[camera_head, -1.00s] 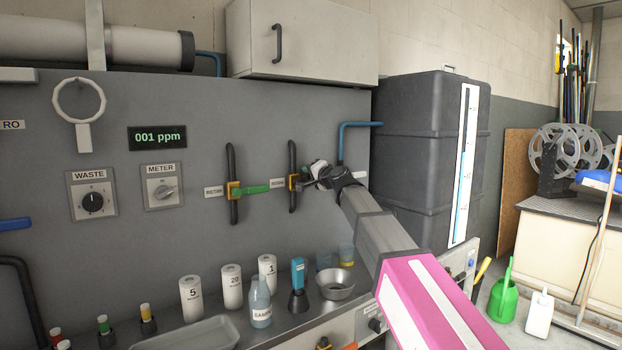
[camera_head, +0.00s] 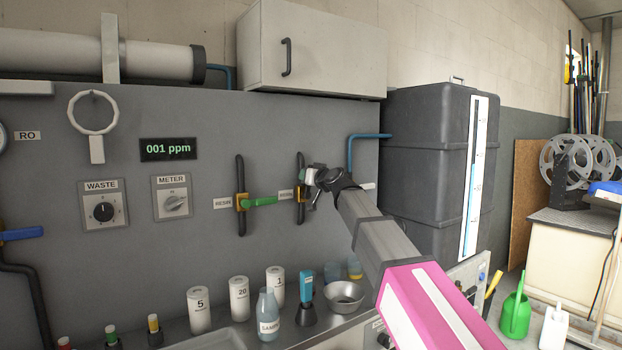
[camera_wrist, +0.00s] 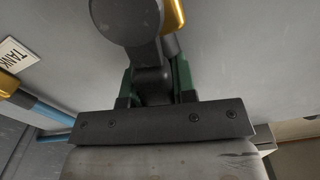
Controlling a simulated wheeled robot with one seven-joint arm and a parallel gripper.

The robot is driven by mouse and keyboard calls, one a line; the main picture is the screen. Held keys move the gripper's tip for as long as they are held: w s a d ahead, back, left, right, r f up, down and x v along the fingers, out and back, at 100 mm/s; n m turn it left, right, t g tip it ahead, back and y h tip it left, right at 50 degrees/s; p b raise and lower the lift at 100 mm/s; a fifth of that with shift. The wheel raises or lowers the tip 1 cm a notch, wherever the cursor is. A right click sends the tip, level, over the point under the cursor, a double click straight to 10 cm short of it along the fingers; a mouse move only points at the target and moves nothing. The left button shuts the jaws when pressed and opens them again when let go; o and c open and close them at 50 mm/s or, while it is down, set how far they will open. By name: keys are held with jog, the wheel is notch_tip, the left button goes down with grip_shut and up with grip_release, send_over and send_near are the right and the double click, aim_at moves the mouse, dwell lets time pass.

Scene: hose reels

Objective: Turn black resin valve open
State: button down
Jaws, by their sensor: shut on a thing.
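In the wrist view my gripper (camera_wrist: 153,85) is shut on the handle's narrow black part, between green pads. In the head view my gripper hides most of the handle, so its angle is hard to read there.
A green-lever valve (camera_head: 262,201) labelled RESIN (camera_head: 223,203) sits just left. A black tank (camera_head: 425,170) and a blue pipe (camera_head: 352,150) are to the right. Several bottles and a metal bowl (camera_head: 344,296) stand on the shelf below. A cabinet (camera_head: 312,45) hangs above.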

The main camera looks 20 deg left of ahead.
jog(key=shift+s+a+n, duration=0.35)
jog(key=shift+s+n, duration=0.15)
jog(key=shift+n, duration=0.6)
jog(key=shift+a, duration=0.1)
jog(key=c, duration=0.9)
grip_release()
jog(key=shift+s, duration=0.1)
jog(key=v, duration=1.1)
